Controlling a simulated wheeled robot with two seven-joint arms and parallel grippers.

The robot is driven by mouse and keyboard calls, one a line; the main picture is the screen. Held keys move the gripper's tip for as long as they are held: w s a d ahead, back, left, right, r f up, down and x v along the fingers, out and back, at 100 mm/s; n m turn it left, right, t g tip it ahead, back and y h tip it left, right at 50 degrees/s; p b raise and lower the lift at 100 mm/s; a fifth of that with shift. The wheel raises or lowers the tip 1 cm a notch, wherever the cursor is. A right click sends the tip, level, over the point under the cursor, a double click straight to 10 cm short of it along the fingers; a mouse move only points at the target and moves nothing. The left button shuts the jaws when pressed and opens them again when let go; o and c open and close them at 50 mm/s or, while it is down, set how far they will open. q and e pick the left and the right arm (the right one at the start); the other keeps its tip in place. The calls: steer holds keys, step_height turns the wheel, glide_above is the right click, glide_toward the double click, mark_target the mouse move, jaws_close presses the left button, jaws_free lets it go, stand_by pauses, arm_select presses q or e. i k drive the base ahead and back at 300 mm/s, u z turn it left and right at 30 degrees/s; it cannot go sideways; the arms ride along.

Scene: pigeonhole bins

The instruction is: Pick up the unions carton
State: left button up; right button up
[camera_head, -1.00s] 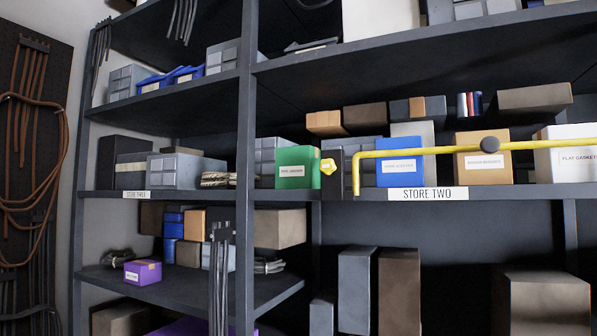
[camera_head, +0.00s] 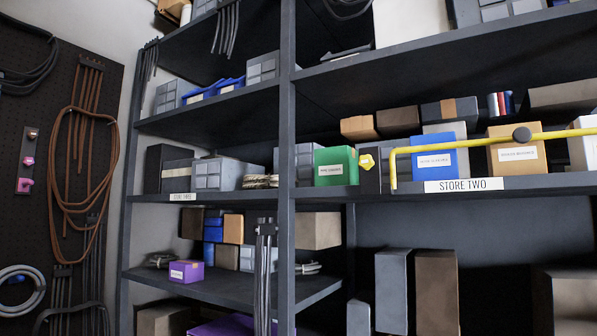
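Several labelled cartons stand on the dark shelving, and their small print is too blurred for me to tell which one reads unions. A small purple carton (camera_head: 186,271) with a white label sits on the lower left shelf, near its front edge. A green carton (camera_head: 334,166), a blue carton (camera_head: 440,161) and an orange-tan carton (camera_head: 516,150) stand on the middle shelf at the right. Neither of my grippers is in view.
A yellow rail (camera_head: 470,142) with a dark knob runs in front of the right middle shelf, above the STORE TWO sign (camera_head: 464,185). A dark upright post (camera_head: 287,120) divides the bays. Cables hang over the lower left shelf. A pegboard (camera_head: 60,120) holds coiled hoses.

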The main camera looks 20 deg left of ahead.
mark_target(338, 165)
steer(key=z, duration=0.4)
steer(key=k, duration=0.2)
steer(key=u, duration=1.6)
steer(key=i, duration=1.35)
steer(key=z, duration=0.4)
